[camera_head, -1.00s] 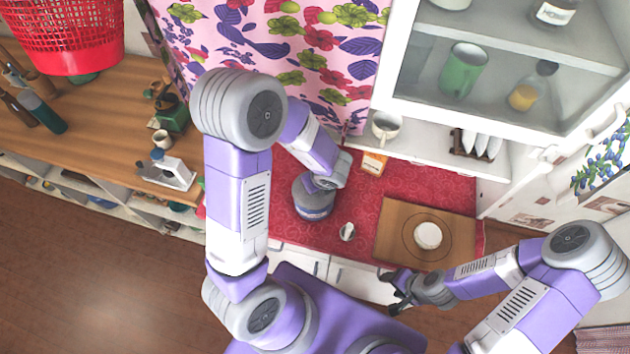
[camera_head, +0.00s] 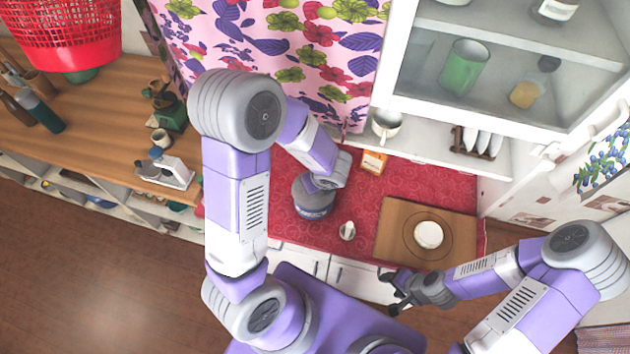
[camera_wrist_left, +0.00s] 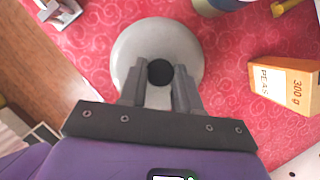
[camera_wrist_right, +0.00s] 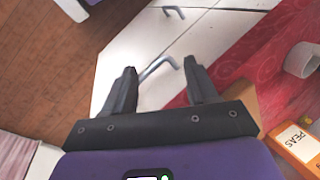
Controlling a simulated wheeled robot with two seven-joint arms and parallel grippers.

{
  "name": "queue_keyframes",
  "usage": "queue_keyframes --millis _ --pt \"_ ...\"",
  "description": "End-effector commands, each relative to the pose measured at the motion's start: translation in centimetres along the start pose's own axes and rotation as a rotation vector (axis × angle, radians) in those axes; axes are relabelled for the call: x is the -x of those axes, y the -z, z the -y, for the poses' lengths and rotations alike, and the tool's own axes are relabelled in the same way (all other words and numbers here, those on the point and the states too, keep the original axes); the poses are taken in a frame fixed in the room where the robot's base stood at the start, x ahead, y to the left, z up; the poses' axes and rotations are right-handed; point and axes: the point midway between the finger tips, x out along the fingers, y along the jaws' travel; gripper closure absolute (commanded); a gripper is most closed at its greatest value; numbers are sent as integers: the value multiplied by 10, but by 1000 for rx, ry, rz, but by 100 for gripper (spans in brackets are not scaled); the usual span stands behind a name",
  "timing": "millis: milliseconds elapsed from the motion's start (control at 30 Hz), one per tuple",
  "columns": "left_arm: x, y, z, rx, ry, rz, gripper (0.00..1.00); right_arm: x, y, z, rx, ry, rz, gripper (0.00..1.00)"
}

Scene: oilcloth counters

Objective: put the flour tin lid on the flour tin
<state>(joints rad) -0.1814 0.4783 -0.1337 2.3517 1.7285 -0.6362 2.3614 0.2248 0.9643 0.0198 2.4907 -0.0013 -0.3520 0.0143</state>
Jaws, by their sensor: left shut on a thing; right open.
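My left gripper (camera_wrist_left: 159,85) is shut on the dark knob of a round grey lid, the flour tin lid (camera_wrist_left: 130,60). It points straight down at the lid. In the head view a grey-blue tin, the flour tin (camera_head: 314,208), stands upright directly under my left gripper on the red cloth. The lid hides the tin's mouth in the left wrist view. I cannot tell whether the lid rests fully on the rim. My right gripper (camera_head: 400,292) is open and empty, in front of the counter and low at the right. It also shows in the right wrist view (camera_wrist_right: 158,85).
A peas box (camera_head: 373,162) stands behind and right of the tin. A small pale object (camera_head: 347,231) lies in front. A wooden board (camera_head: 455,252) carries a white round thing (camera_head: 428,235). A mug (camera_head: 386,123) sits on the shelf behind. Some red cloth is clear.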

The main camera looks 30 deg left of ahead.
Motion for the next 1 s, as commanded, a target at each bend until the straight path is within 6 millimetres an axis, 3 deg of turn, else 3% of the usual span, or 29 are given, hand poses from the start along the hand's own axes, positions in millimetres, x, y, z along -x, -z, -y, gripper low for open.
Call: queue_keyframes --millis 200,233,400,700,1000 --pt "0 0 0 0 0 0 100 0 0 0 0 0 0 42" --pt "0 0 0 0 0 0 63 0 0 0 0 0 0 42" --pt "0 0 0 0 0 0 38 0 0 0 0 0 0 42" --pt "2 -1 0 0 0 0 38 1 0 0 0 0 0 42" --pt "24 -10 0 2 2 0 38 20 -1 7 0 0 0 42"
